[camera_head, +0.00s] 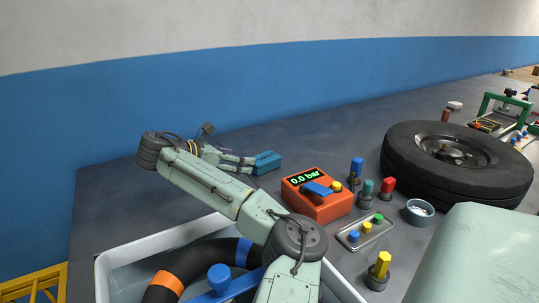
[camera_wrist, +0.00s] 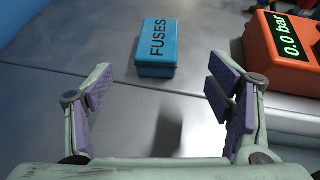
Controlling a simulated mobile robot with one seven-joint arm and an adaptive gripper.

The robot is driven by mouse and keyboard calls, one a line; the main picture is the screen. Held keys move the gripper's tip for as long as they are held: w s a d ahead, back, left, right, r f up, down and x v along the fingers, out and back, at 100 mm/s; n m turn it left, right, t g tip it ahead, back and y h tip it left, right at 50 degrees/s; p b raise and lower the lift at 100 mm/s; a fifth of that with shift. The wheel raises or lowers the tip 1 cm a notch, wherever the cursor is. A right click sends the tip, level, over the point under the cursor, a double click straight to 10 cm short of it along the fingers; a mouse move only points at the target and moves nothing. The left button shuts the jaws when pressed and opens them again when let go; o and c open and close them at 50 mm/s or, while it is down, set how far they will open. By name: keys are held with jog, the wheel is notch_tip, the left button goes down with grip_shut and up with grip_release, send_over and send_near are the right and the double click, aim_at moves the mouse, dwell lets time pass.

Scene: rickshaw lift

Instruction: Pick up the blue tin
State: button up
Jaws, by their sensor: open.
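The blue tin (camera_wrist: 157,48) is a small box with "FUSES" on its lid. It lies on the grey metal bench top ahead of my gripper in the wrist view. In the head view the blue tin (camera_head: 266,162) sits just right of the fingertips, left of the orange gauge box. My gripper (camera_wrist: 157,84) is open and empty, its purple-padded fingers spread wide. The tin lies beyond the fingertips, roughly in line with the gap between them, apart from both fingers. In the head view my gripper (camera_head: 250,164) points right at the tin.
An orange gauge box (camera_head: 317,195) reading "0.0 bar" stands right of the tin. Beyond it are coloured plungers, a small tray (camera_head: 366,232), a cup (camera_head: 419,211) and a tyre (camera_head: 456,160). A white tub (camera_head: 118,258) is at the front. The bench left of the tin is clear.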

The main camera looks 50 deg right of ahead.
aim_at(263, 158)
jog(key=shift+w+d+f, duration=0.1)
jog(key=shift+w+d, duration=0.15)
jog(key=shift+d, duration=0.4)
jog(key=b+x, duration=0.2)
jog(key=x, duration=0.3)
jog(key=b+x, duration=0.2)
jog(key=x, duration=0.1)
jog(key=b+x, duration=0.1)
jog(key=shift+s+d+f, duration=0.1)
jog(key=shift+s+d, duration=0.1)
jog(key=shift+s, duration=0.1)
jog(key=shift+d+b, duration=0.3)
jog(key=shift+d, duration=0.15)
jog(key=shift+c, duration=0.6)
jog(key=c, duration=1.3)
